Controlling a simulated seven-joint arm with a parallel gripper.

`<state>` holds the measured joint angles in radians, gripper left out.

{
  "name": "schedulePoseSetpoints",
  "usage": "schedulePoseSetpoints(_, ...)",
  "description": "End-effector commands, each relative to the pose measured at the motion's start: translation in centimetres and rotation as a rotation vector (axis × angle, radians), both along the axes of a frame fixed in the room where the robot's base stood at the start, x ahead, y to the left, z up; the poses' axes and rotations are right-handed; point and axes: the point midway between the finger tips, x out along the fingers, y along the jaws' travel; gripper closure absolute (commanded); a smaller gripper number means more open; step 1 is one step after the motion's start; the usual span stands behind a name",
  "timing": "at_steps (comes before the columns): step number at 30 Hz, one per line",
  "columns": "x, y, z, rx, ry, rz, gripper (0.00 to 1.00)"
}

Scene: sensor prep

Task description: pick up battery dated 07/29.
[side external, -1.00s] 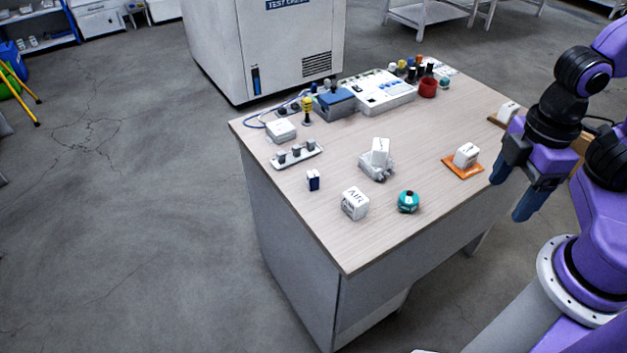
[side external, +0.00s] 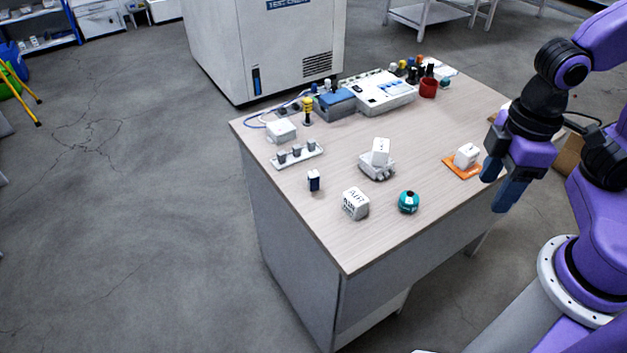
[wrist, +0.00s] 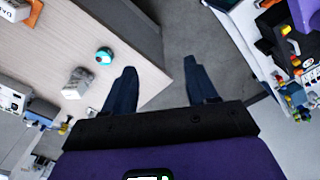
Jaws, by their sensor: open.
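Several small white blocks stand on the table, and I cannot read a 07/29 date on any of them. One white block with black writing (side external: 355,203) stands near the front edge. Another white block (side external: 467,155) sits on an orange pad (side external: 451,165) at the right. A white block (side external: 380,151) rests tilted on a grey holder (side external: 377,171). A small dark blue and white item (side external: 314,180) stands at the left. My gripper (side external: 497,184) is open and empty by the right edge, beside the orange pad. Its spread fingers show in the wrist view (wrist: 160,82).
A teal round item (side external: 408,201) stands near the front edge. Bare tabletop (side external: 310,215) lies at the front left.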

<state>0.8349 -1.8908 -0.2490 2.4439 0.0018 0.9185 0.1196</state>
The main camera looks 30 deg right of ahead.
Motion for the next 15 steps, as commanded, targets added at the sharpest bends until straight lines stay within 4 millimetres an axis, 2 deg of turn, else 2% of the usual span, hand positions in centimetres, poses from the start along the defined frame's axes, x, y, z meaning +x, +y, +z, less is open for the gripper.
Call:
schedulePoseSetpoints(6,6.0,4.1,0.5,-0.002,0.010,-0.424,0.43)
schedulePoseSetpoints(15,14.9,8.7,0.1,-0.002,0.021,-1.040,0.43)
